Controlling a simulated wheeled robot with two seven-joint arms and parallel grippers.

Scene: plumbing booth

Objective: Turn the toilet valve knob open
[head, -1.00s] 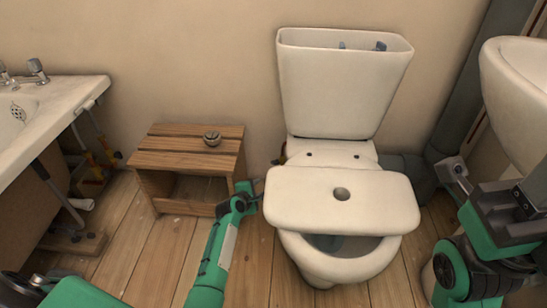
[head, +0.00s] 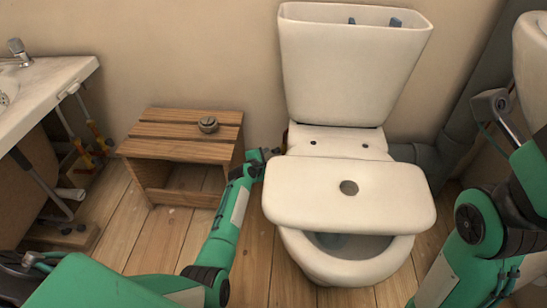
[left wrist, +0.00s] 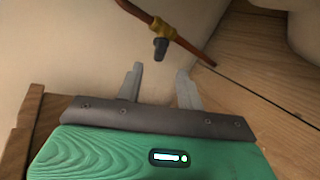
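The valve shows in the left wrist view as a brass body on a copper pipe (left wrist: 138,12), with a dark knob (left wrist: 160,48) pointing toward my gripper. My left gripper (left wrist: 158,84) is open, its two grey fingers apart with nothing between them. The knob is just beyond the fingertips, roughly in line with the gap, and appears apart from them. In the head view my left gripper (head: 268,154) is low beside the left side of the toilet (head: 350,70); the knob cannot be made out there. My right arm (head: 480,230) is at the right; its fingers are not clear.
A wooden stool (head: 185,148) with a small round metal object (head: 208,125) on it stands left of my left gripper.

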